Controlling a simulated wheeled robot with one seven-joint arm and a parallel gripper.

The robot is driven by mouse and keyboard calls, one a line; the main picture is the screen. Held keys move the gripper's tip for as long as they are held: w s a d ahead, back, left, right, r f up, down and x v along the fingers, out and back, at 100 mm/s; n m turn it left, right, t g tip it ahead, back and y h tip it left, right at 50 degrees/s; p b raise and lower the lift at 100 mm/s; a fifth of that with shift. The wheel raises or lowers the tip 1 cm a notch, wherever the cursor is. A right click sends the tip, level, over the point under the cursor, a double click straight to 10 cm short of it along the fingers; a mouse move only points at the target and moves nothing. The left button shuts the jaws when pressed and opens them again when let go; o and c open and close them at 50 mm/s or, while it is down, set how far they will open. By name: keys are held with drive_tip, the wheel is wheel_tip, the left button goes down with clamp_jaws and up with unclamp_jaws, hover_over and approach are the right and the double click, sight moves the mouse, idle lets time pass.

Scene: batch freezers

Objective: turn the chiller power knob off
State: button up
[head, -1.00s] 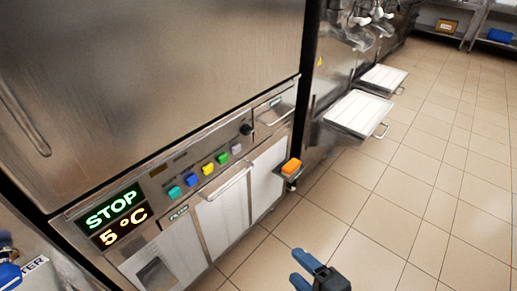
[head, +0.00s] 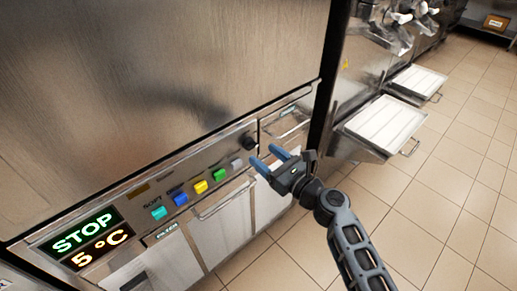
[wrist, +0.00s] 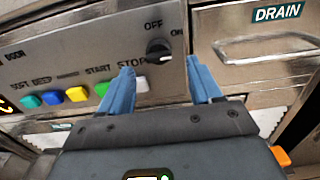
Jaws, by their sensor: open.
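The black power knob (wrist: 159,51) sits on the chiller's metal control panel, with OFF printed above its left and ON at its right. A pale mark shows on the knob in the wrist view. In the head view the knob (head: 249,142) is a small dark shape at the panel's right end. My gripper (head: 266,157) has blue fingers, open and empty, close in front of the panel, just right of and below the knob. In the wrist view the two fingertips (wrist: 160,66) lie either side of the knob's column, slightly below it; contact is not visible.
Coloured buttons (head: 201,187) run left of the knob, and the display (head: 84,239) reads STOP and 5 °C. A DRAIN drawer (wrist: 265,45) with a handle is right of the knob. White trays (head: 385,124) jut out further right. The tiled floor is open.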

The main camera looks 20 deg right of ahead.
sight(253, 148)
drive_tip(key=shift+x, duration=1.9)
drive_tip(key=shift+c, duration=0.4)
drive_tip(key=c, duration=1)
drive_tip(key=shift+o, duration=0.2)
drive_tip(key=shift+a+f+n+b, duration=0.1)
drive_tip(key=shift+n+b, duration=0.3)
drive_tip(key=n+b, duration=1.1)
drive_tip(key=n, duration=0.6)
drive_tip(key=shift+b, duration=0.4)
